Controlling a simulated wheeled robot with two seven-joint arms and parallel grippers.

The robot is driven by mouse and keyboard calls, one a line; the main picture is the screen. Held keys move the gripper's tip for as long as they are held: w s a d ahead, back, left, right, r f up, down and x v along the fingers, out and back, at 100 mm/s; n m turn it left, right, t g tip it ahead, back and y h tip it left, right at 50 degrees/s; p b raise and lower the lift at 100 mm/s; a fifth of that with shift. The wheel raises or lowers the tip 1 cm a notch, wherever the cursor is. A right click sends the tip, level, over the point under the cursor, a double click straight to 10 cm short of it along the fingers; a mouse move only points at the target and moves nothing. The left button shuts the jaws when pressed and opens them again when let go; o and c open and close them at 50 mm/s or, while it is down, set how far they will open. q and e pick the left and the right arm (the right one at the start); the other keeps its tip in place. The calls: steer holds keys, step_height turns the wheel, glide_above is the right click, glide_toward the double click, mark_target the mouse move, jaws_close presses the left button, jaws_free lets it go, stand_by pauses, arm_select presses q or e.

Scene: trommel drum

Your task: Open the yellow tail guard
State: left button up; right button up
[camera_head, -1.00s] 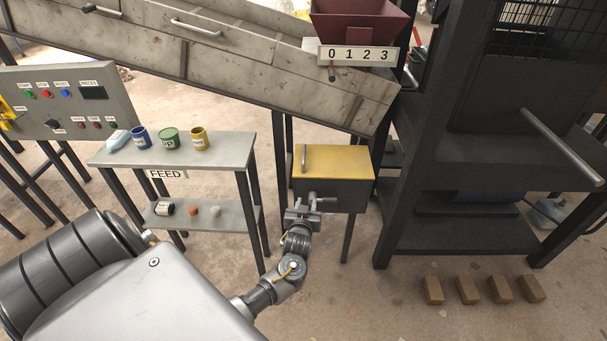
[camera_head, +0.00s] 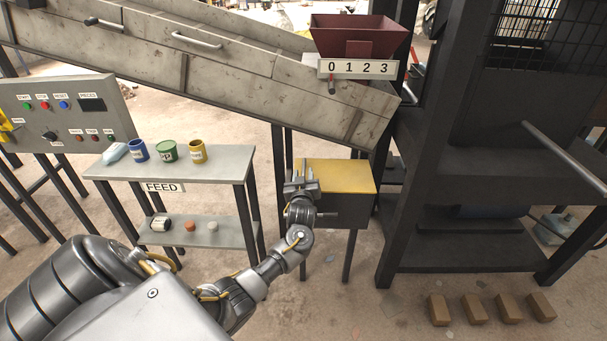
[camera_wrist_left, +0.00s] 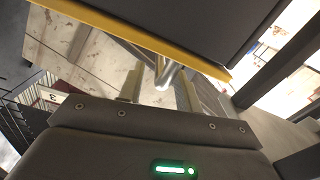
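The yellow tail guard (camera_head: 345,176) is the flat yellow lid on a dark box (camera_head: 345,208) under the chute's lower end. It lies closed. My left gripper (camera_head: 301,168) is over the lid's left edge and hides most of its handle in the head view. In the left wrist view, the guard's yellow edge (camera_wrist_left: 135,35) crosses the top, and the bent metal handle (camera_wrist_left: 167,77) shows between the fingers of my left gripper (camera_wrist_left: 158,90). The fingers are apart, with a visible gap beside the handle. My right gripper is not in view.
A shelf table (camera_head: 225,163) with several containers stands left of the box. The inclined chute (camera_head: 230,75) and red hopper (camera_head: 360,35) are above and behind it. A dark machine frame (camera_head: 415,190) stands close on the right. Several brown blocks (camera_head: 474,308) lie on the floor.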

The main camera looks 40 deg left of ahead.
arm_select(q)
steer(key=shift+x, duration=0.8)
steer(key=shift+c, duration=0.4)
jaws_close()
